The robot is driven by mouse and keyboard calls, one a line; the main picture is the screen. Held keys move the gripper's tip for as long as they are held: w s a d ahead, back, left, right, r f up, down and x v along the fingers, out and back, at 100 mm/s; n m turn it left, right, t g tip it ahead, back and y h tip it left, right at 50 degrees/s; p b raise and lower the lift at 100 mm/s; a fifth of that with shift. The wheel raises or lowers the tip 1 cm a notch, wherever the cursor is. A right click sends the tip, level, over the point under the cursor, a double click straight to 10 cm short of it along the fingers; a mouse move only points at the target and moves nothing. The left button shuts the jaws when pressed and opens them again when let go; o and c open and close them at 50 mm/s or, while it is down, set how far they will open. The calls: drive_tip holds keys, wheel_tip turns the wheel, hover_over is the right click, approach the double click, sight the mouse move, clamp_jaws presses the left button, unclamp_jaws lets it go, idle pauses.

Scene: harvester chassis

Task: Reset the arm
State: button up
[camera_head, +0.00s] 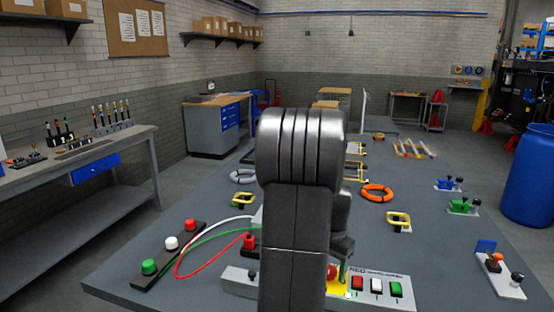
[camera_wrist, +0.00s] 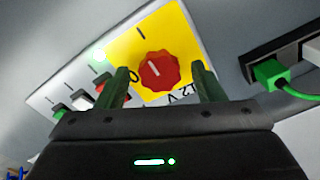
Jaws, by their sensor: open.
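My arm rises in the middle of the head view and hides part of the table behind it. My gripper (camera_wrist: 160,85) shows in the wrist view with its two green-tipped fingers apart. A red rotary knob (camera_wrist: 158,70) on a yellow plate (camera_wrist: 187,36) lies between and just beyond the fingers. I cannot tell whether the fingers touch it. In the head view the red knob (camera_head: 332,271) is partly hidden by my arm, on a grey control box (camera_head: 375,298) with red, white and green buttons.
The grey table (camera_head: 330,222) carries a button strip (camera_head: 170,258) with cables at the left, an orange ring (camera_head: 377,193), yellow-handled parts (camera_head: 398,221) and green and blue valves at the right. A blue barrel (camera_head: 530,180) stands at the right. A side bench (camera_head: 75,160) stands at the left.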

drive_tip(key=n+b, duration=0.1)
drive_tip(key=n, duration=0.6)
drive_tip(key=n+b, duration=0.1)
drive_tip(key=n, duration=0.3)
drive_tip(key=shift+n+b, duration=0.45)
drive_tip(key=shift+n, duration=1.05)
drive_tip(key=shift+a+r, duration=0.1)
drive_tip(key=shift+r, duration=0.05)
